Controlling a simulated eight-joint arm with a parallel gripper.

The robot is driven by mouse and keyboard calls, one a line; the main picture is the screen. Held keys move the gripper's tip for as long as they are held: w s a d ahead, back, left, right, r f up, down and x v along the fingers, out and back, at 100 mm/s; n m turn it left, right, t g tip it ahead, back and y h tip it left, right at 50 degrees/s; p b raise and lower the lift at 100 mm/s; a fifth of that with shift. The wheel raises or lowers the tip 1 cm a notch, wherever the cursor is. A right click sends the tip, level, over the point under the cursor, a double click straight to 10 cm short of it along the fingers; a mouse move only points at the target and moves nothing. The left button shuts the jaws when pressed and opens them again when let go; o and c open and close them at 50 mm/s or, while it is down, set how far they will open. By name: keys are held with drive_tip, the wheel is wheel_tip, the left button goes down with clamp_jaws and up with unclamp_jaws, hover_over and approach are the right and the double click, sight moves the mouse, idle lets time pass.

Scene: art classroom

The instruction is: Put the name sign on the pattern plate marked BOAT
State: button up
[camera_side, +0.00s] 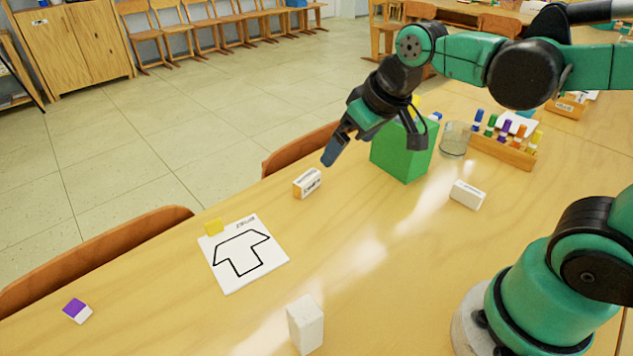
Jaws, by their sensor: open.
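One white pattern plate (228,273) lies on the table left of centre, with a thick black outline. Small lettering at its far edge is turned around, and I cannot read it surely as BOAT. A small white block with dark print and a yellowish end (307,183) lies to the right of and beyond the plate. A second white block with faint print (467,194) lies further right. I cannot tell which is the name sign. My gripper (373,149) is open, above the table beside the green box, with one finger above and right of the yellowish-ended block.
A green box (406,152) stands just under my gripper. A clear glass (455,139) and a wooden rack of coloured pieces (503,148) are behind. A white upright block (305,324) and a purple-white block (77,310) are nearer.

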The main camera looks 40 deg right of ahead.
drive_tip(key=w+f+g, duration=0.2)
drive_tip(key=w+g, duration=0.1)
drive_tip(key=w, duration=0.3)
drive_tip(key=n+g, duration=0.1)
drive_tip(key=g, duration=0.1)
hover_over(307, 176)
drive_tip(key=f, duration=0.6)
drive_tip(key=shift+s+a+f, duration=0.1)
drive_tip(key=shift+s+f, duration=0.05)
drive_tip(key=shift+s, duration=0.05)
drive_tip(key=shift+w+f+g, duration=0.15)
drive_tip(key=shift+f+g, duration=0.15)
drive_tip(key=shift+f, duration=0.4)
wheel_tip(307, 176, down, 5)
